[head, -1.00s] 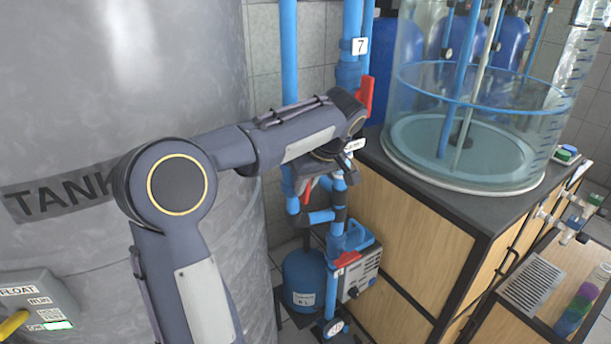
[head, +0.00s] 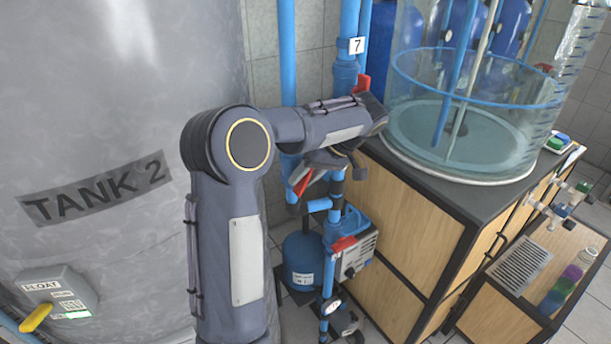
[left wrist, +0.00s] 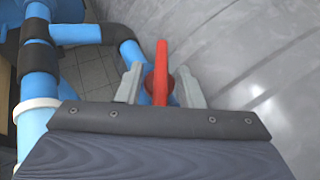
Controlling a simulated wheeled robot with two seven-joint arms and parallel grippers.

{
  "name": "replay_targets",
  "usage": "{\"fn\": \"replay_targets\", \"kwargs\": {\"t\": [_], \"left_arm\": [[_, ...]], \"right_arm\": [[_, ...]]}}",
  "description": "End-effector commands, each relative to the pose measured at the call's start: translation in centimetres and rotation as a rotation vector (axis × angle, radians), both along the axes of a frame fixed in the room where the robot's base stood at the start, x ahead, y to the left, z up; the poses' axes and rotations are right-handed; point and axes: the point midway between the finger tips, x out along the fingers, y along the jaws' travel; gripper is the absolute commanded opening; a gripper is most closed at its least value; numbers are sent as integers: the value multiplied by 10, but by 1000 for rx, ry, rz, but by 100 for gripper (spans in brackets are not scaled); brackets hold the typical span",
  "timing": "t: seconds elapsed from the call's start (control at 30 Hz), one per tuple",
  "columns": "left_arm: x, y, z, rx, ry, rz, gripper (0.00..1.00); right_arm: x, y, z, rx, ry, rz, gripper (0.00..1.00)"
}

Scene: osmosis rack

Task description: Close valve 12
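A red valve handle (head: 303,184) sits on the blue pipework between the tank and the wooden cabinet. It also shows in the left wrist view (left wrist: 160,72), standing upright between my left gripper's two grey fingers. My left gripper (head: 318,172) is open, with a small gap visible on each side of the handle. In the head view my forearm and wrist hide part of the pipes behind. No number 12 is readable on this valve. Another red handle (head: 363,84), below the tag 7, is partly hidden by my wrist. My right gripper is not in view.
The large grey tank (head: 110,110), marked TANK 2, stands close on the left. A wooden cabinet (head: 400,225) with a clear cylinder (head: 470,130) is on the right. A lower red handle (head: 343,243) and a pump unit (head: 357,258) are below the gripper.

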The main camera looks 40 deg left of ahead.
Motion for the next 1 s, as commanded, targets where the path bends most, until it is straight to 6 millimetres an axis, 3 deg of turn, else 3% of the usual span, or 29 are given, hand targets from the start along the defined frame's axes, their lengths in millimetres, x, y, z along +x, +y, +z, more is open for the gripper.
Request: {"fn": "replay_targets", "kwargs": {"t": [0.27, 0.7, 1.0], "left_arm": [[3, -4, 5, 0, -1, 0, 34], [23, -35, 58, 0, -1, -1, 34], [24, -38, 64, 0, 0, -1, 34]], "right_arm": [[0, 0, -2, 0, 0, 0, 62], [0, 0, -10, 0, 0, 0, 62], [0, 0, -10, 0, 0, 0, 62]]}}
